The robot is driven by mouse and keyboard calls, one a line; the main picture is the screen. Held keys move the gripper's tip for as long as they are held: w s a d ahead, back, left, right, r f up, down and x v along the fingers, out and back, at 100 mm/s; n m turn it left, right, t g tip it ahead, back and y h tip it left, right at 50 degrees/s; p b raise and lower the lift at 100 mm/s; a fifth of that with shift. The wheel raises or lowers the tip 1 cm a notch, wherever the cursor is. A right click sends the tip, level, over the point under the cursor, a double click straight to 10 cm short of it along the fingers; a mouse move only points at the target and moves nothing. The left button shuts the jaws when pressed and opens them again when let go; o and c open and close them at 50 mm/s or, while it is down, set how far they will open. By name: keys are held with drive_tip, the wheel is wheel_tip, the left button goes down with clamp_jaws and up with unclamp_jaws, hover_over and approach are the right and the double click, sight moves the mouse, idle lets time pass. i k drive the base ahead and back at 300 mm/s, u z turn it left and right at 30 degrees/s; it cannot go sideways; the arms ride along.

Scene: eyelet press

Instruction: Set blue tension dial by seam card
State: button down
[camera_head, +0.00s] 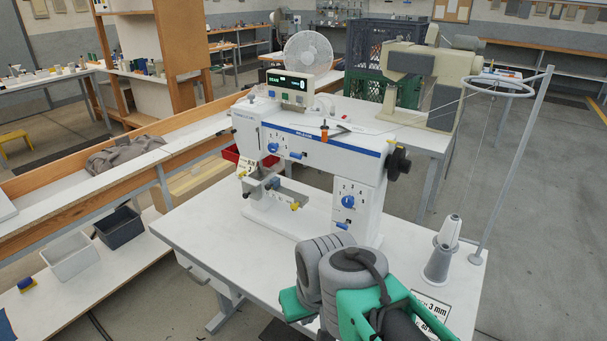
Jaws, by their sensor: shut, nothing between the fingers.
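The white sewing-type machine (320,155) stands on a white table. A blue dial (272,147) with marks around it is on its head at the left. A second blue dial (347,201) with numbers around it is on its right column; its exact setting is too small to read. A printed card (432,304) lies at the table's front right, partly covered by my grey and green arm; "3 mm" is legible on it. My gripper's fingers do not show.
A grey cone thread spool (440,258) and a tall thread stand (510,165) are at the table's right. An orange-handled tool (324,132) is on top of the machine. The left front of the table (215,240) is clear.

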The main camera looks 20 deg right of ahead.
sight(272, 147)
drive_tip(key=u, duration=0.05)
drive_tip(key=k, duration=0.4)
drive_tip(key=u, duration=1.05)
drive_tip(key=i, duration=1)
drive_tip(key=z, duration=0.05)
